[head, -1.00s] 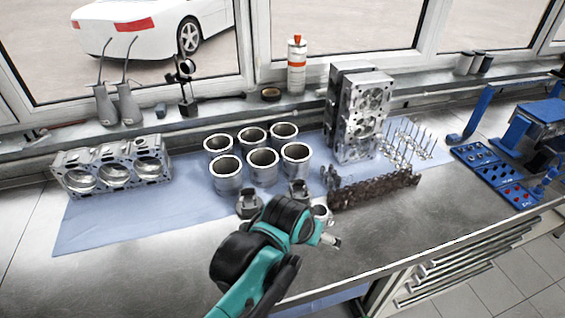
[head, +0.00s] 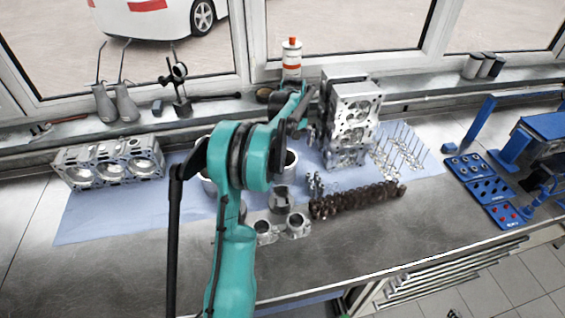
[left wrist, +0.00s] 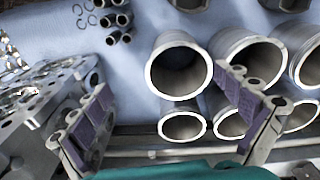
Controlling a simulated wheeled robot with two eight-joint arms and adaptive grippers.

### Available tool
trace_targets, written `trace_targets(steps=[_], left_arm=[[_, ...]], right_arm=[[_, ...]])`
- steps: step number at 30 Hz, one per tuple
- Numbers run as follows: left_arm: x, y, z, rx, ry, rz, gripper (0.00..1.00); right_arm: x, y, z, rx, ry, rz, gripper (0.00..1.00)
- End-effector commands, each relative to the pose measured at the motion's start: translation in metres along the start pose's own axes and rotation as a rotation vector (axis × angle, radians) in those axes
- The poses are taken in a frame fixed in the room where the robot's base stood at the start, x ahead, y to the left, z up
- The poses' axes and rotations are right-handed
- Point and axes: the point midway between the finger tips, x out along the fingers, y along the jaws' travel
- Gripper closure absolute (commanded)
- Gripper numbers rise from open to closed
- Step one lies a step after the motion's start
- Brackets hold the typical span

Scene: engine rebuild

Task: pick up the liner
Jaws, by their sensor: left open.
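The liners are grey metal cylinders with open tops, grouped on a blue cloth (head: 90,225). In the head view my left arm covers most of them; one liner (head: 291,162) shows just right of the arm. In the left wrist view a liner (left wrist: 178,68) stands between the lines of my two fingers, with another liner (left wrist: 250,62) to its right and more liners (left wrist: 184,126) below. My left gripper (left wrist: 168,118) is open, its fingers spread apart and holding nothing. In the head view my left gripper (head: 306,128) is partly hidden, near the cylinder head. My right gripper is not in view.
The upright cylinder head (head: 350,120) stands close right of my left gripper. Pistons (head: 297,226), a dark shaft (head: 357,200) and valves (head: 400,150) lie nearby. An engine block (head: 110,163) is at left. The front of the bench (head: 130,270) is clear.

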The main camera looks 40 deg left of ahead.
Motion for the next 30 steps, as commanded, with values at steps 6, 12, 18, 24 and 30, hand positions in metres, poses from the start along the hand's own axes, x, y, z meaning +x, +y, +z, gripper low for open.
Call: trace_targets(steps=[6, 12, 18, 24, 30], left_arm=[[0.028, -0.018, -0.036, -0.109, -0.049, -0.034, 0.00], [0.047, -0.023, -0.042, -0.135, -0.061, -0.042, 0.00], [0.067, -0.024, -0.040, -0.135, -0.061, -0.042, 0.00], [0.093, -0.025, -0.036, -0.134, -0.060, -0.042, 0.00], [0.114, -0.026, -0.035, -0.134, -0.060, -0.042, 0.00]], right_arm=[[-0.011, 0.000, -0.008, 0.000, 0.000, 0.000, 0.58], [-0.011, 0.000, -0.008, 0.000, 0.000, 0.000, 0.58], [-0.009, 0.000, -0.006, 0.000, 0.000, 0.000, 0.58], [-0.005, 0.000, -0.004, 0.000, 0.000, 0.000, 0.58], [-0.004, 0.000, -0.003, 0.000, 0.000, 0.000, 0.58]])
